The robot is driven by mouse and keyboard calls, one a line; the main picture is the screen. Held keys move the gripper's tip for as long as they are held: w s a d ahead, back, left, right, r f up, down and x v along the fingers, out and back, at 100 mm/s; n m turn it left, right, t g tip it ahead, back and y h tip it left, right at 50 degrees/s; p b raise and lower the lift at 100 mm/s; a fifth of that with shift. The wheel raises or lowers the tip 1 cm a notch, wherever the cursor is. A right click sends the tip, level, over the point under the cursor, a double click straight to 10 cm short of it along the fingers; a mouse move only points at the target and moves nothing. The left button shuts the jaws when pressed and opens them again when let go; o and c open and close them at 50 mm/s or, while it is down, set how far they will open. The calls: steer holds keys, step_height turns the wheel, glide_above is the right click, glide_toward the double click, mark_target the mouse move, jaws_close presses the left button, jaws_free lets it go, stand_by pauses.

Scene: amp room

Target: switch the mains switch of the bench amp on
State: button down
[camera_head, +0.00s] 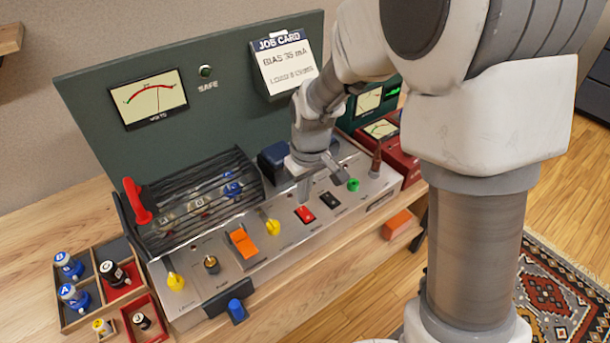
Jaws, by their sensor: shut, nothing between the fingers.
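The bench amp (240,282) stands on the wooden bench with a pale front deck of controls.
Yellow knobs (272,226), a green knob (353,185) and a black-cased tube cage (195,200) surround the rockers. A tray of tubes (62,328) stands at left. A green panel (225,100) with a meter (148,99) and job card (285,65) rises behind.

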mark_target(302, 209)
steer(key=shift+w+a+f, duration=0.1)
steer(key=shift+w+f, duration=0.05)
steer(key=shift+f, duration=1.35)
steer(key=shift+w+f+b, duration=0.1)
steer(key=shift+f+b, duration=0.15)
steer(key=shift+b, duration=0.1)
steer(key=shift+s+d+r, duration=0.15)
steer(key=shift+s+d, duration=0.25)
steer(key=shift+s, duration=0.3)
steer(key=shift+r, duration=0.15)
